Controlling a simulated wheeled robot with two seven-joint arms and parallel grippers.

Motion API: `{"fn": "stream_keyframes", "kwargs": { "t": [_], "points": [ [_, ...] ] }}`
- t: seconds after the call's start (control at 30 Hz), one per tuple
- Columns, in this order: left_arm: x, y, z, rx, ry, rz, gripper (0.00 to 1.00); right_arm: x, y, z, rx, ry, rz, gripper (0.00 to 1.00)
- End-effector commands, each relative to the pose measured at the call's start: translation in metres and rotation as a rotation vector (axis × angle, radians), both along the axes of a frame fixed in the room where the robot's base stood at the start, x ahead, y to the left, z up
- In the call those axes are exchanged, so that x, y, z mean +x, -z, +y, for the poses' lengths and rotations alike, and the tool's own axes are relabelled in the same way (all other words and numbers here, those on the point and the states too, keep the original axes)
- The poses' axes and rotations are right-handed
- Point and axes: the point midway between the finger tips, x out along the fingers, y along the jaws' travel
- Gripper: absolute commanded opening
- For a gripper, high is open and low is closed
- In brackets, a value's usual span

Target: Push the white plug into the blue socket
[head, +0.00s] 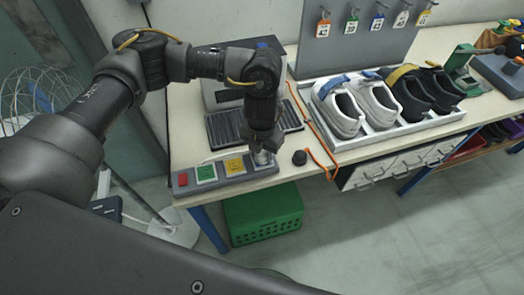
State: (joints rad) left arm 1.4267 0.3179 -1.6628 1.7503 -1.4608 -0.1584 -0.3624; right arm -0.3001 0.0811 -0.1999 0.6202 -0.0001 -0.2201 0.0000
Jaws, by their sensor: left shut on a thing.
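My left gripper (262,152) reaches down at the front edge of the bench, over the right end of a grey strip. It is shut on a small whitish thing (262,158), which looks like the white plug; the fingers cover much of it. The strip (222,182) carries red, green and yellow squares from left to right. The blue socket is not clearly seen; the gripper covers the strip's right end. I cannot tell whether the plug is in a socket or just above it. My right gripper is out of view.
A tray (408,128) of white and black shoes stands to the right. A green crate (262,222) is below the bench.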

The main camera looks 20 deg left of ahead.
Motion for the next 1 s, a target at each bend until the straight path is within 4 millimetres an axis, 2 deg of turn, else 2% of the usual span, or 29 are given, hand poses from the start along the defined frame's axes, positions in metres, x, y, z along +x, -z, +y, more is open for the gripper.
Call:
{"fn": "stream_keyframes", "kwargs": {
  "t": [0.13,0.17,0.33,0.7,0.87,1.0],
  "points": [
    [0.0,0.0,0.0,0.0,0.0,0.0,0.03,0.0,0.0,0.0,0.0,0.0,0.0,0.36],
    [0.0,0.0,0.0,0.0,0.0,0.0,0.41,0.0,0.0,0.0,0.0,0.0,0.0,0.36],
    [0.0,0.0,0.0,0.0,0.0,0.0,0.63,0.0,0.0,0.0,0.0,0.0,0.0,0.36],
    [0.0,-0.005,0.0,0.0,0.001,-0.001,0.65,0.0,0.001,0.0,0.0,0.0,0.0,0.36],
    [0.001,-0.029,0.0,0.001,0.003,-0.005,0.65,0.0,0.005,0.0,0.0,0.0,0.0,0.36],
    [0.001,-0.058,0.0,0.001,0.002,-0.005,0.65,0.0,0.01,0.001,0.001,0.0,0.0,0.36]
  ]
}}
